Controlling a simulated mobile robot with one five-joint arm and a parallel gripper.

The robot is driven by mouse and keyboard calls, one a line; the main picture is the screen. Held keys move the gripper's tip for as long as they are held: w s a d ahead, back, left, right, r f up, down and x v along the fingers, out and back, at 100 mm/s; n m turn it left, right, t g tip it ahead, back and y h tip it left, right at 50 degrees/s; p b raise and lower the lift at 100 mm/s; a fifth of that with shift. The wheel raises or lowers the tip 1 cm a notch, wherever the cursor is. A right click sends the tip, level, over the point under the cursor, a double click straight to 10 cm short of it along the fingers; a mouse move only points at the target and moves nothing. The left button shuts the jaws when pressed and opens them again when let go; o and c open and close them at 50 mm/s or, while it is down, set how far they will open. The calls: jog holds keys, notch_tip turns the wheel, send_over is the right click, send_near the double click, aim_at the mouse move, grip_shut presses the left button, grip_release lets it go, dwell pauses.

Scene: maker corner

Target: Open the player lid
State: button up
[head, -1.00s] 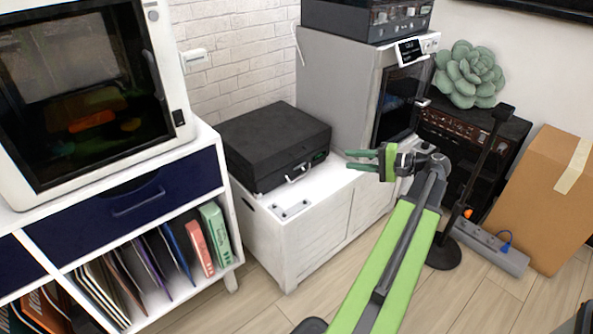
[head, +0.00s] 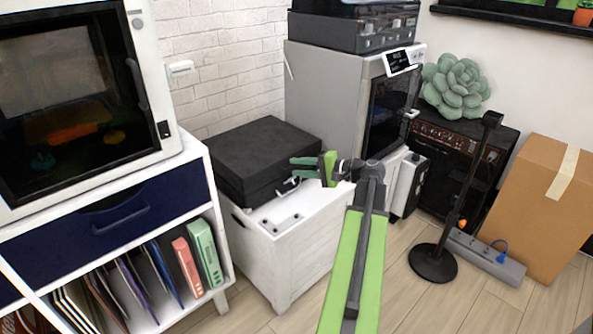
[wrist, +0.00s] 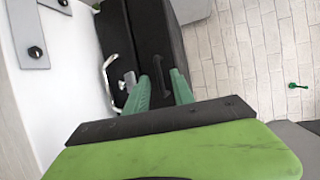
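The player is a black suitcase-style box (head: 265,150) with its lid shut, lying on a white cabinet. In the wrist view its black body (wrist: 150,28) fills the upper middle, with a pale curved handle (wrist: 107,82) and a small metal latch (wrist: 129,80) on the front. My gripper (head: 303,168) is at the front right side of the player in the head view. In the wrist view its two green fingers (wrist: 162,84) are apart, pointing at the player's front, with nothing seen held between them. Whether they touch the player I cannot tell.
The white cabinet top (head: 285,212) carries small metal plates (head: 279,225). A grey machine (head: 330,95) stands behind, right of the player. A shelf unit (head: 190,165) stands at left. A black stand (head: 433,262) and a cardboard box (head: 535,215) are at right.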

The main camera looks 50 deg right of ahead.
jog(key=shift+w+a+f, duration=0.1)
jog(key=shift+w+a, duration=0.05)
jog(key=shift+w, duration=0.35)
jog(key=shift+c, duration=0.4)
grip_shut()
dwell(0.7)
